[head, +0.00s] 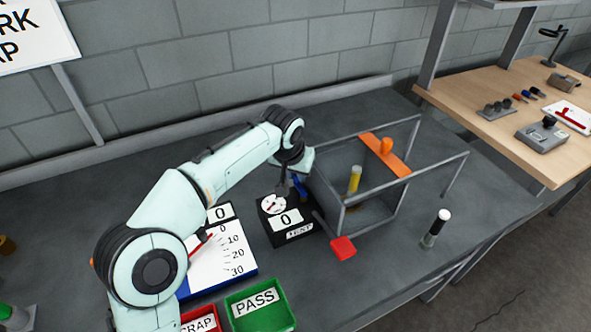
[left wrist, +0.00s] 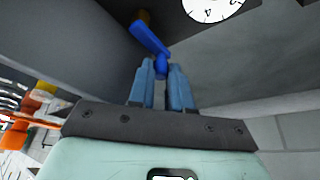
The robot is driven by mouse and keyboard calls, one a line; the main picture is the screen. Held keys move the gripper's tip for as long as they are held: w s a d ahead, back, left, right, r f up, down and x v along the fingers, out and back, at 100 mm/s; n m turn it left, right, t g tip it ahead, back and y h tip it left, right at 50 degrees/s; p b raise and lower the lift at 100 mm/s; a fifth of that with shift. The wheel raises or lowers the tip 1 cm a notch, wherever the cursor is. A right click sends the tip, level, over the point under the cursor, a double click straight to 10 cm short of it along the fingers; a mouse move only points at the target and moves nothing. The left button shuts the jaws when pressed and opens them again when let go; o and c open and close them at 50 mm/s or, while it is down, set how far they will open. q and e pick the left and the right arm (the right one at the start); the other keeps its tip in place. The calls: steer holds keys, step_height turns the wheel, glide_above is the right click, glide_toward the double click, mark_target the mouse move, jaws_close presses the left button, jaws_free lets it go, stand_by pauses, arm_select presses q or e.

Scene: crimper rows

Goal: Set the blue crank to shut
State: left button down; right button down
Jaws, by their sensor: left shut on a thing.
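The blue crank (left wrist: 150,40) shows in the left wrist view as a bright blue arm with a rounded end, beside a white dial (left wrist: 212,5). The rounded end sits between the fingertips of my left gripper (left wrist: 161,72), which is shut on it. Only a small blue patch (head: 300,184) shows there, mostly hidden by my gripper. My right gripper is in neither view.
A grey open frame (head: 340,220) with an orange bar (head: 386,155), a yellow cylinder (head: 354,180) and a red paddle (head: 343,248) stands close right. A white scale board (head: 222,262), red SCRAP tray (head: 203,318) and green PASS tray (head: 262,303) lie front left.

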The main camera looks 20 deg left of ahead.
arm_select(q)
steer(key=c, duration=1.4)
jaws_free()
steer(key=shift+o, duration=0.2)
steer(key=p+v, duration=0.2)
steer(key=v, duration=1.1)
steer(key=shift+r, duration=0.15)
steer(key=shift+s+d, duration=0.1)
